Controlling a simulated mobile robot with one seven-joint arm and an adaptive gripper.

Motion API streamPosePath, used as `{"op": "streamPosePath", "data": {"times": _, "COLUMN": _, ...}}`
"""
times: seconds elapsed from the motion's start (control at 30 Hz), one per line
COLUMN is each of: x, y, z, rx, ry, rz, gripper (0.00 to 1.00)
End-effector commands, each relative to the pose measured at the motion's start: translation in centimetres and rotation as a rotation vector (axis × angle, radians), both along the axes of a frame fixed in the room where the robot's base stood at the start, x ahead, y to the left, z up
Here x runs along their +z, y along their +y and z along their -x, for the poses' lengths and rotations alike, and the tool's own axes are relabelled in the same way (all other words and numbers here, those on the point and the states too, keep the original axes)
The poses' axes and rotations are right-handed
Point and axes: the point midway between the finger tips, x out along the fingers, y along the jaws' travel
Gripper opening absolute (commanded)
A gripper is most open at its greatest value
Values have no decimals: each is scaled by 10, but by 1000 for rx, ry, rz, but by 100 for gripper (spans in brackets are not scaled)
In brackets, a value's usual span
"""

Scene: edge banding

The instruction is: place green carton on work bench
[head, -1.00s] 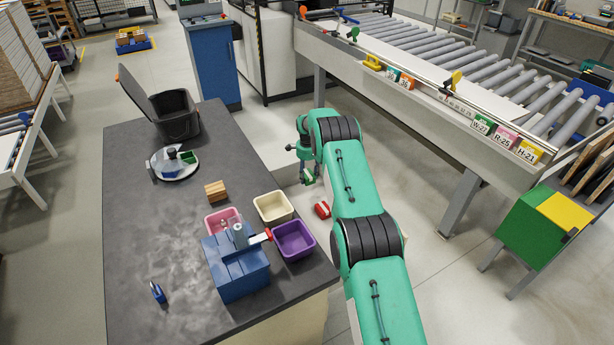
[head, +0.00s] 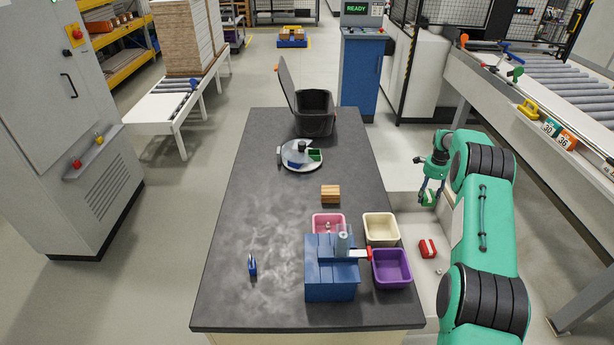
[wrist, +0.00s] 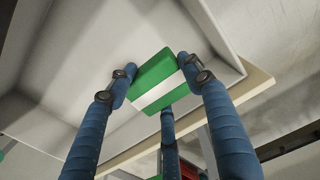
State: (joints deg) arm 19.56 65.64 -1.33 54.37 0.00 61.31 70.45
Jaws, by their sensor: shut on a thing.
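The green carton (wrist: 158,80) with a white band is held between the fingers of my gripper (wrist: 160,85) in the wrist view. In the head view my gripper (head: 431,190) is to the right of the work bench, with the green carton (head: 429,198) small between its fingertips. It hangs over a pale tray or bin beside the bench. The work bench (head: 245,205) has a dark top and stands in the middle of the head view.
On the bench are a blue block fixture (head: 330,280), pink (head: 327,218), cream (head: 381,228) and purple (head: 391,268) bins, wooden blocks (head: 330,194), a round plate (head: 302,160) and a black bin (head: 315,113). A red carton (head: 427,248) lies beside the bench. The bench's left half is mostly clear.

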Motion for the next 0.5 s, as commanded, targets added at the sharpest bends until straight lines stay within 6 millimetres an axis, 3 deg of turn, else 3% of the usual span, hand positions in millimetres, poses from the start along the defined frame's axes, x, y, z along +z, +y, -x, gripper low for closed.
{"op": "streamPosePath", "data": {"times": 0.03, "x": 21, "y": -1, "z": -1, "rx": 0, "ry": -4, "rz": 2, "gripper": 23}}
{"op": "streamPosePath", "data": {"times": 0.2, "x": 76, "y": 0, "z": 0, "rx": 0, "ry": -2, "rz": 1, "gripper": 23}}
{"op": "streamPosePath", "data": {"times": 0.5, "x": 144, "y": 0, "z": 0, "rx": 0, "ry": -2, "rz": 1, "gripper": 23}}
